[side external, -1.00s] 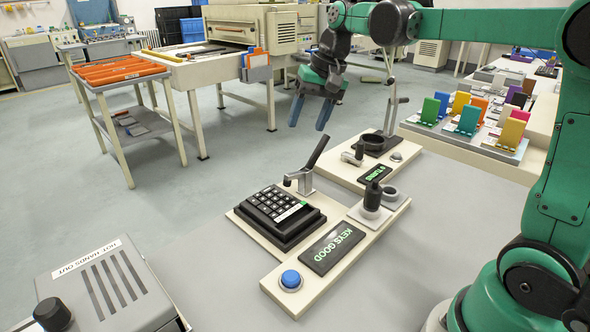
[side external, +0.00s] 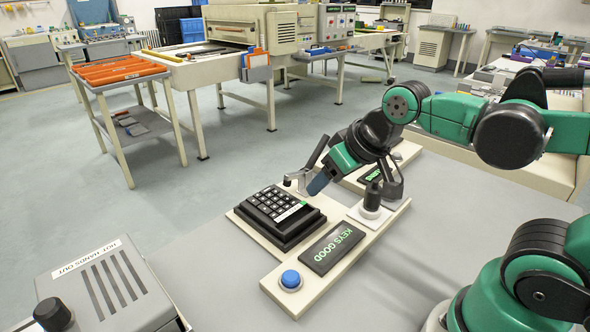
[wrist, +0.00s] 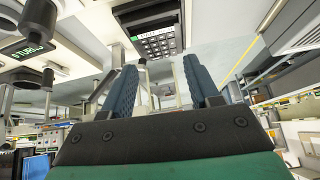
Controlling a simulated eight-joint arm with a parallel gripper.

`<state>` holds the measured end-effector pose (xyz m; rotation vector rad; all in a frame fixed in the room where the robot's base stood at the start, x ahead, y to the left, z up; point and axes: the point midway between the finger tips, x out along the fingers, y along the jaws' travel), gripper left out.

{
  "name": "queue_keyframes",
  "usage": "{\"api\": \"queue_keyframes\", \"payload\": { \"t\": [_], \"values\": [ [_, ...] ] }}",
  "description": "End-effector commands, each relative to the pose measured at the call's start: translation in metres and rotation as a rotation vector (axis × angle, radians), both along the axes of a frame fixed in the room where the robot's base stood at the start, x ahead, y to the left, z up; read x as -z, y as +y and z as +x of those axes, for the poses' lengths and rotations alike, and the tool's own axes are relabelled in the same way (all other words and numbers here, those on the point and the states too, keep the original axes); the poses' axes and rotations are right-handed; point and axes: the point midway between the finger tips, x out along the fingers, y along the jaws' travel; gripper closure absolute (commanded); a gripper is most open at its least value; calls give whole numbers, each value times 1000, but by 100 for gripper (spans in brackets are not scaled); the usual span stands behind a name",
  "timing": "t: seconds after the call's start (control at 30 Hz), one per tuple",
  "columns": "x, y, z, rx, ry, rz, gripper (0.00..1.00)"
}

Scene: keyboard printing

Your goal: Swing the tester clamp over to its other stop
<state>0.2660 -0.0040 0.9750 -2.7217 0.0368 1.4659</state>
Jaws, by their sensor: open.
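The tester clamp (side external: 301,181) has a metal bracket and a long black handle (side external: 317,153). It stands at the back edge of the tester beside the black keypad (side external: 276,214), its handle leaning up and right. My gripper (side external: 319,184) is just right of the clamp, fingers pointing down and left. In the wrist view my gripper (wrist: 160,68) has its two blue fingers apart, with slim metal parts of the clamp (wrist: 144,76) showing between them. I cannot tell whether they touch. The keypad (wrist: 160,42) is beyond the fingertips.
A KEYS GOOD display (side external: 333,248), a blue button (side external: 291,279) and a black knob post (side external: 372,198) share the tester base. A second base with a small sign (side external: 370,174) stands behind my gripper. A grey vented box (side external: 105,290) is at front left.

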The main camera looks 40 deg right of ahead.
Motion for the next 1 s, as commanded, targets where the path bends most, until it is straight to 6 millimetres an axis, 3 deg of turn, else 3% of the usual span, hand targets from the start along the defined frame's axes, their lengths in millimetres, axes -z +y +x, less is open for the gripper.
{"api": "queue_keyframes", "payload": {
  "t": [0.13, 0.37, 1.0],
  "values": [
    [11, 4, -9, -43, -36, -32, 45],
    [5, 21, -6, -316, 74, -159, 45],
    [-9, 82, -4, -1412, 410, -457, 45]
  ]
}}
